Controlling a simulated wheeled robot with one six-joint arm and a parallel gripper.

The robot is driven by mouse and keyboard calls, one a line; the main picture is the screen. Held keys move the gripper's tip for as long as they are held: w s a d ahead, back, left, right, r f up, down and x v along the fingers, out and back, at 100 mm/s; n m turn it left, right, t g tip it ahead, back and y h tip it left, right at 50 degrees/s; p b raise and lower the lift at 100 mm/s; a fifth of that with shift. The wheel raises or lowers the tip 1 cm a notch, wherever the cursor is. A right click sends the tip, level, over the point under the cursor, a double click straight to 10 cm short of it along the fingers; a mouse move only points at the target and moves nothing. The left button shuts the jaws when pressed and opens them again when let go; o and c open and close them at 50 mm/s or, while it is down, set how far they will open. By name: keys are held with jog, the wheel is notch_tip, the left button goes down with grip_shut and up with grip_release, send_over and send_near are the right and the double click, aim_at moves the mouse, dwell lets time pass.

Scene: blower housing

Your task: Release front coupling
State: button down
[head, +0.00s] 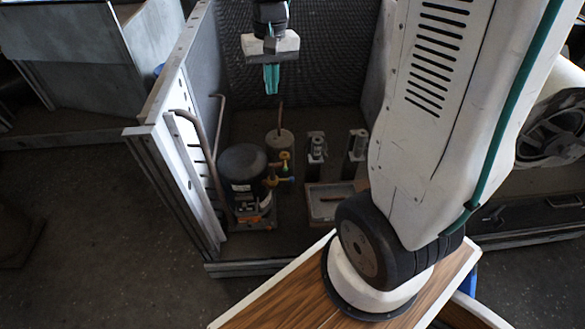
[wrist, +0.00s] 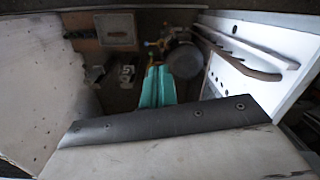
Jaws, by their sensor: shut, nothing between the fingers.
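My gripper (head: 271,80) has teal fingers. They are closed together with nothing between them, pointing down inside the housing, above its floor. The fingers also show in the wrist view (wrist: 157,88). Two upright metal couplings stand on dark blocks: a left one (head: 316,147) and a right one (head: 358,142). They are small and unclear in the wrist view. My gripper is apart from them, higher and to their left in the head view. I cannot tell which is the front coupling, or how either is fastened.
A black compressor (head: 242,170) with brass fittings (head: 284,160) stands left of the couplings. A grey cylinder with a thin pipe (head: 280,144) is behind it. A shallow tray (head: 325,200) lies in front. A bent pipe (head: 205,150) runs along the left housing wall (head: 172,150).

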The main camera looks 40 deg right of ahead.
jog(key=w+d+f+m, duration=0.1)
jog(key=w+d+f, duration=0.2)
jog(key=f, duration=0.7)
jog(key=w+d+f+m+g, duration=0.1)
jog(key=w+d+f+m, duration=0.1)
jog(key=d+f, duration=0.4)
jog(key=w+d+f+m+y, duration=0.1)
jog(key=w+d+f, duration=0.3)
jog(key=f, duration=1.1)
jog(key=shift+w+d+f+m, duration=0.15)
jog(key=shift+d+f+m, duration=0.2)
jog(key=shift+d, duration=0.4)
jog(key=s+a+f, duration=0.4)
jog(key=f, duration=0.6)
jog(key=shift+s+a+f, duration=0.2)
jog(key=shift+a, duration=0.05)
